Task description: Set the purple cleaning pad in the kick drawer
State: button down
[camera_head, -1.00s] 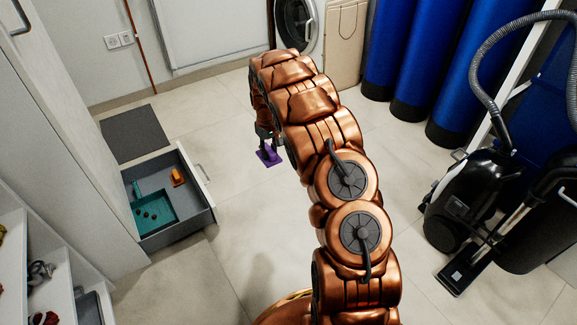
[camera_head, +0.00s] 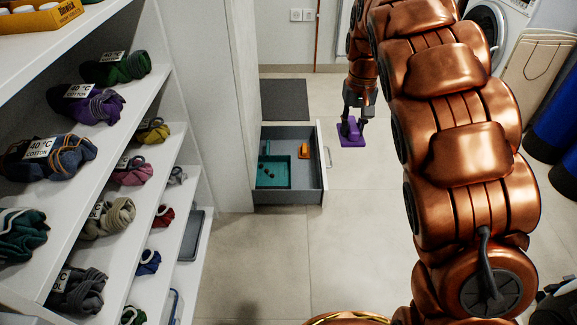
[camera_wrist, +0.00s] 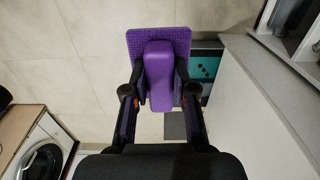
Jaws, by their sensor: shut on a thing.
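The purple cleaning pad (camera_head: 352,133) has a flat base and a raised grip block. My gripper (camera_head: 358,110) is shut on that block and holds the pad to the right of the open kick drawer, beyond its front panel. In the wrist view the pad (camera_wrist: 158,48) sits between the two fingers of my gripper (camera_wrist: 160,92). The grey kick drawer (camera_head: 290,197) is pulled out low from the white cabinet. It holds a teal tray (camera_head: 273,184) with small dark round things, and an orange object (camera_head: 304,151). The wrist view shows only part of the drawer, behind the pad.
White shelves (camera_head: 125,165) with labelled bundles of cloth stand at the left. A dark mat (camera_head: 284,100) lies beyond the drawer. A washing machine (camera_head: 492,25) and blue cylinders (camera_head: 555,130) stand at the right. The tiled floor right of the drawer is clear.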

aim_at(302, 167)
jog(key=u, duration=0.5)
jog(key=k, duration=1.2)
jog(key=z, duration=0.05)
jog(key=i, duration=0.4)
jog(key=z, duration=0.65)
jog(key=i, duration=1.4)
jog(key=u, duration=1.35)
jog(key=i, duration=1.2)
jog(key=u, duration=0.05)
